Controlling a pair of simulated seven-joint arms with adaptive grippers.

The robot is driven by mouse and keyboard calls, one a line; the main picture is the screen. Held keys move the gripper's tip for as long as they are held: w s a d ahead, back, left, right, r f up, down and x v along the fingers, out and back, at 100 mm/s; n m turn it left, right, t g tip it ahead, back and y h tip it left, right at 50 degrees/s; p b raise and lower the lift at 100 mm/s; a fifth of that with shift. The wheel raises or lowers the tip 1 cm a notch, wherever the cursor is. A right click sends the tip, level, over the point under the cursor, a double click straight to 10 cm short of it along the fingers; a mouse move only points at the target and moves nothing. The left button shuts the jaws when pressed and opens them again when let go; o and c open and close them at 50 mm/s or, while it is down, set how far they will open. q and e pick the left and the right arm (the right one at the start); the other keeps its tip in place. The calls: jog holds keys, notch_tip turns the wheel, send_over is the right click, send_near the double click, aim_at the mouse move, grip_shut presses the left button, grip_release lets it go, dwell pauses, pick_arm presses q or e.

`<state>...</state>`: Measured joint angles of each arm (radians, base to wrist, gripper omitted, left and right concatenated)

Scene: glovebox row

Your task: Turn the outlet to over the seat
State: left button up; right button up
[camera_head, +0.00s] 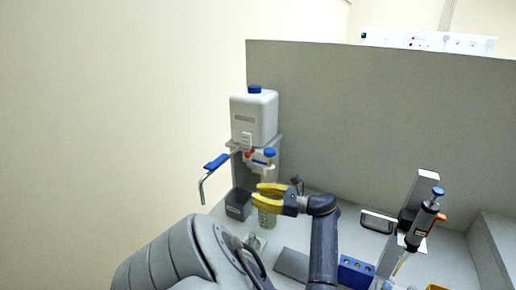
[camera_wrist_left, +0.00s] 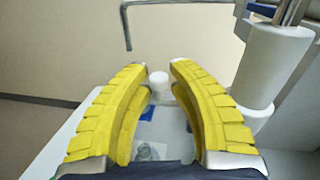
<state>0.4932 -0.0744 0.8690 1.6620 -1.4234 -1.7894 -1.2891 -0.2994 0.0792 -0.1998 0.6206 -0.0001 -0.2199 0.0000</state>
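The outlet (camera_head: 203,188) is a thin bent metal tube with its end turned down, under a blue lever (camera_head: 216,162). It sticks out to the left of a white bottle (camera_head: 254,118) with a blue cap. In the left wrist view the bent tube (camera_wrist_left: 127,28) hangs beyond the fingers, touching neither. My left gripper (camera_head: 258,193) is open below the tap, to the right of the outlet. In the wrist view a small white round part (camera_wrist_left: 158,78) shows between its fingertips; I cannot tell contact. I cannot identify the seat for sure. My right gripper is not in view.
A dark grey block (camera_head: 238,204) stands below the outlet. A clear ribbed container (camera_head: 267,217) is just below my left fingers. A pipette (camera_head: 424,220) on a stand and a blue rack (camera_head: 356,271) are at right. A grey panel (camera_head: 400,120) closes the back.

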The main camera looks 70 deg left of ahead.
pick_arm(q)
jog(key=o, duration=0.4)
jog(key=v, duration=1.2)
dwell(0.6)
